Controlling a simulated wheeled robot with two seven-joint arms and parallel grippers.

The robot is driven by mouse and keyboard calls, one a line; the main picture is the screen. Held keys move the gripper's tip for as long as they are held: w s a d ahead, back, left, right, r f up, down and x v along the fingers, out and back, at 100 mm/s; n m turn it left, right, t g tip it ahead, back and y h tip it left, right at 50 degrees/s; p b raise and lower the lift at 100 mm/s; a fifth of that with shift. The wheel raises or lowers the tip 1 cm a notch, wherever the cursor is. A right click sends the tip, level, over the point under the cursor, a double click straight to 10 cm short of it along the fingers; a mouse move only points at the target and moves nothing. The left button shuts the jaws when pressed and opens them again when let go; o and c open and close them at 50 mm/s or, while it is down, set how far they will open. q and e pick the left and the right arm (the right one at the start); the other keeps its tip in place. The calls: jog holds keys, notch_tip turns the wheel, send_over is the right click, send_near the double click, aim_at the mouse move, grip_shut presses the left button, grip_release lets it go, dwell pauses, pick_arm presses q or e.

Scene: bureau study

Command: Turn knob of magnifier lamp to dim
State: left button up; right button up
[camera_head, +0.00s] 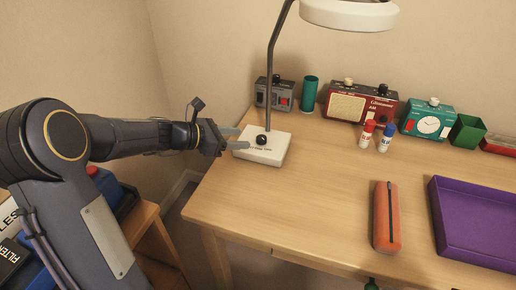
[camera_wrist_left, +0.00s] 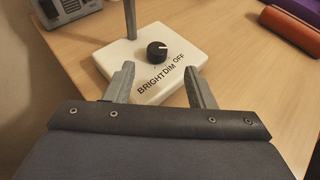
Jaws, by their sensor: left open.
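The magnifier lamp's white base (camera_head: 272,157) stands on the desk's back left corner, with a grey pole rising to a white ring head (camera_head: 348,13). A black round knob (camera_head: 262,139) sits on the base; in the left wrist view the knob (camera_wrist_left: 157,51) has a white mark on its right side. The words BRIGHT, DIM and OFF are printed in front of it, OFF at the right. My left gripper (camera_head: 240,138) is open and empty at the base's left side. In the left wrist view its fingertips (camera_wrist_left: 158,74) are apart, short of the knob, not touching it.
Two small bottles (camera_head: 367,133) stand before the radio. An orange case (camera_head: 387,217) and purple tray (camera_head: 477,222) lie right. The desk's front left is clear.

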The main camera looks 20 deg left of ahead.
aim_at(259, 138)
pick_arm(q)
jog(key=b+x, duration=0.1)
jog(key=x, duration=0.6)
jog(key=shift+w, duration=0.3)
